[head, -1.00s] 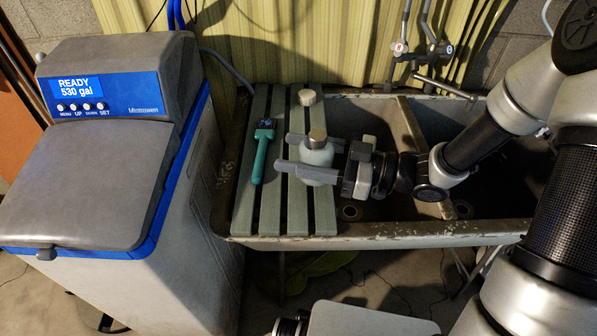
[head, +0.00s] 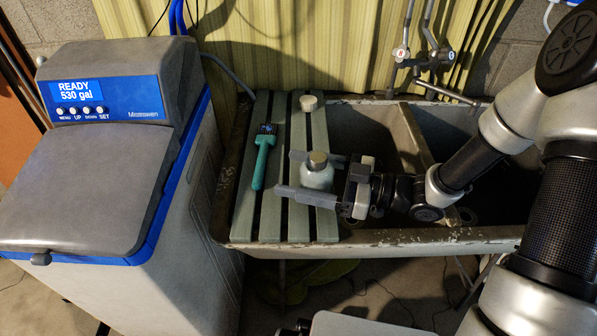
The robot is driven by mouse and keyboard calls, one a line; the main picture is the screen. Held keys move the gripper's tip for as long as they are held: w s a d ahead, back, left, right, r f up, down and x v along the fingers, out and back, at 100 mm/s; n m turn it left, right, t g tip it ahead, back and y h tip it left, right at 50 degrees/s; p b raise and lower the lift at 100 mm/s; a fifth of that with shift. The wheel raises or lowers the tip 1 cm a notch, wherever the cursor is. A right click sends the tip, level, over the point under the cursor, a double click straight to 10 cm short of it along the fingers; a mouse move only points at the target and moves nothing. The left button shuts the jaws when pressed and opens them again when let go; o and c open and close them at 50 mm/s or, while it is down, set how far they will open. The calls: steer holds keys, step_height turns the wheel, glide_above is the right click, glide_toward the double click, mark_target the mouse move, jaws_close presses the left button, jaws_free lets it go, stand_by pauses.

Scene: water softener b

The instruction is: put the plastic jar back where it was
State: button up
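My gripper (head: 301,176) reaches in from the right, with one finger behind the jar and one in front. The fingers look spread apart, with the jar between them. The front finger hides the jar's lower edge, so I cannot see clearly whether its base touches the slats.
A teal handheld tool (head: 262,160) lies on the board left of the jar. A small tan-topped item (head: 308,103) is at the board's back. The sink (head: 365,125) with taps (head: 432,58) lies right. The grey water softener (head: 95,180) stands left.

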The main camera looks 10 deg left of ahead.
steer(key=shift+r, duration=0.2)
steer(key=shift+d, duration=0.35)
steer(key=d+p, duration=0.1)
steer(key=d, duration=0.5)
steer(key=shift+s+d, duration=0.1)
steer(key=shift+d, duration=0.3)
